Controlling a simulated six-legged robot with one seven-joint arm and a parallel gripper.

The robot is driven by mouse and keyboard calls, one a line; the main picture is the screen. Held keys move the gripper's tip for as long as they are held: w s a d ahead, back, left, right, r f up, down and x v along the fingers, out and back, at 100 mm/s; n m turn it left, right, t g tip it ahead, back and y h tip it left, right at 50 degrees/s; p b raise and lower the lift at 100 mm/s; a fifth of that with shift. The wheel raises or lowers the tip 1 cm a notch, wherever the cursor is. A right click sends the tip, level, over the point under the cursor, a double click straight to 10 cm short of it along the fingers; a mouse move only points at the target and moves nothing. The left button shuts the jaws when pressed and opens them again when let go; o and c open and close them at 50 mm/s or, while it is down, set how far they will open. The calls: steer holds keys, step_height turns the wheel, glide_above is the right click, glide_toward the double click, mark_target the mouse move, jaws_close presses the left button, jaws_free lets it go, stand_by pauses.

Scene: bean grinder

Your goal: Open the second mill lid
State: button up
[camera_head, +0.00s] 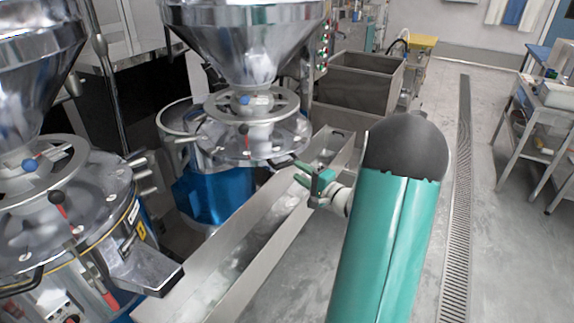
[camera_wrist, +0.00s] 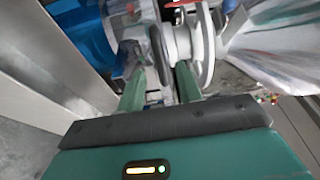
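The mill in the middle has a blue body (camera_head: 215,193), a round grey metal lid (camera_head: 240,148) lying flat on top, and a ring-shaped wheel (camera_head: 285,101) above it. A dark handle (camera_head: 277,161) sticks out from the lid's right front edge. My gripper (camera_head: 310,170) is at the lid's right side, with its green fingertips close to this handle; contact cannot be told. In the wrist view my two fingers (camera_wrist: 160,88) stand apart, with the lid's edge (camera_wrist: 160,52) just beyond and between their tips. The blue body (camera_wrist: 85,28) shows at the upper left there.
Another mill (camera_head: 75,195) with a metal spout stands at the left. Large steel hoppers (camera_head: 240,35) hang above the mills. A long metal trough (camera_head: 225,262) runs below my gripper. Grey bins (camera_head: 362,85) stand behind.

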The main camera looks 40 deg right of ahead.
mark_target(290, 165)
steer(key=w, duration=0.6)
steer(key=shift+a+r, duration=0.15)
steer(key=shift+s, duration=0.1)
jaws_close()
